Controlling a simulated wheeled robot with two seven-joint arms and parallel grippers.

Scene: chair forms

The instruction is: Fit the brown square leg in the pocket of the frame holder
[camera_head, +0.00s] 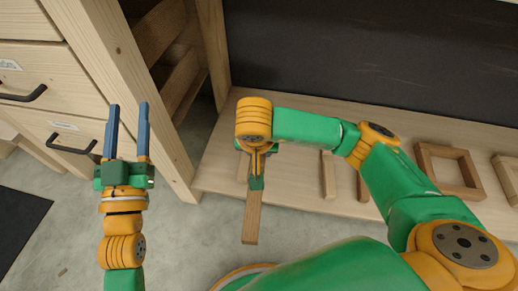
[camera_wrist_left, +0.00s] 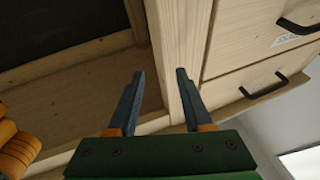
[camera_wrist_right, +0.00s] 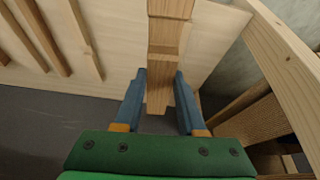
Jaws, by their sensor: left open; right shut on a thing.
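My right gripper (camera_head: 257,182) is shut on a brown square leg (camera_head: 251,220). The leg hangs below it, over the front edge of the light wooden shelf board. In the right wrist view the leg (camera_wrist_right: 170,35) runs up between the two blue fingers (camera_wrist_right: 158,90). My left gripper (camera_head: 128,120) is open and empty, in front of the wooden post at the left; it also shows open in the left wrist view (camera_wrist_left: 157,90). A square wooden frame (camera_head: 424,161) with an open middle lies on the board at the right. I cannot tell whether it is the frame holder.
Several wooden strips (camera_head: 328,175) lie on the board (camera_head: 290,190). Another frame (camera_head: 504,178) is cut off at the right edge. A drawer cabinet with black handles (camera_head: 75,146) and a thick post (camera_head: 122,70) stand left. A dark panel (camera_head: 370,55) backs the board.

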